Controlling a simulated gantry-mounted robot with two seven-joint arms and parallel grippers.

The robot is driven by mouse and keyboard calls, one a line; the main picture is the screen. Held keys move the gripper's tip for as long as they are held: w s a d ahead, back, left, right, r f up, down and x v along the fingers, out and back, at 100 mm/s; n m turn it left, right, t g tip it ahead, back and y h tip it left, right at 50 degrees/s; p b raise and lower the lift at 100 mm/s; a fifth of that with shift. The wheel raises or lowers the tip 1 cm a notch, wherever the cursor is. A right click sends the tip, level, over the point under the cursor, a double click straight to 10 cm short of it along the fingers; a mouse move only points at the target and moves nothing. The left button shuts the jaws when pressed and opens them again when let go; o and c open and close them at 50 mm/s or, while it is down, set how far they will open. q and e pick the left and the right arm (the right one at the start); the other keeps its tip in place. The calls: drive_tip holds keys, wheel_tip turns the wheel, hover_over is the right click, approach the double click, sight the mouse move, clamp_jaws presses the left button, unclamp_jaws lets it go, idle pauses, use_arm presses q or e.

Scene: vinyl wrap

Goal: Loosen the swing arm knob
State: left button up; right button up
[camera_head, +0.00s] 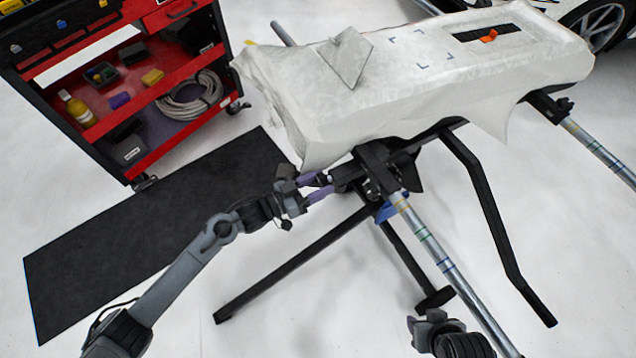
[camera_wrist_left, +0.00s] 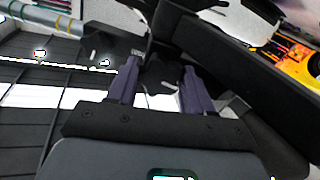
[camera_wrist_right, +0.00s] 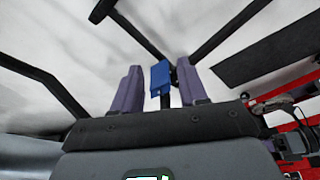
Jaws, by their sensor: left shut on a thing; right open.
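In the head view my left gripper (camera_head: 324,186), with purple fingers, is at the black bracket end of the stand, under the near edge of the covered panel. In the left wrist view its fingers (camera_wrist_left: 158,85) are shut on a dark part, seemingly the swing arm knob (camera_wrist_left: 160,68). The knob's outline is hard to make out against the black bracket (camera_wrist_left: 240,55). My right gripper (camera_wrist_right: 162,88) is open, with nothing held between its purple fingers. A blue part (camera_wrist_right: 161,77) on the stand shows beyond its fingertips; it also shows in the head view (camera_head: 394,209).
A white-wrapped panel (camera_head: 430,90) lies on the black stand. Stand legs (camera_head: 290,265) and a silver tube (camera_head: 440,255) reach out over the floor. A red tool cart (camera_head: 150,160) and black mat (camera_head: 150,230) are at left. Open floor lies at the lower left.

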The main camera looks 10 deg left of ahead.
use_arm(q)
drive_tip(key=shift+r+n+p, duration=0.2)
drive_tip(key=shift+n+p, duration=0.3)
drive_tip(key=shift+p, duration=0.3)
drive_tip(key=shift+f, duration=0.25)
drive_tip(key=o, duration=0.8)
drive_tip(key=shift+c, duration=0.2)
drive_tip(key=shift+s+a+p, duration=0.45)
drive_tip(key=shift+a+p, duration=0.05)
drive_tip(key=shift+a, duration=0.05)
drive_tip(key=p+v, duration=0.3)
drive_tip(key=v, duration=0.6)
drive_tip(key=shift+s+a, duration=0.15)
drive_tip(key=shift+a, duration=0.05)
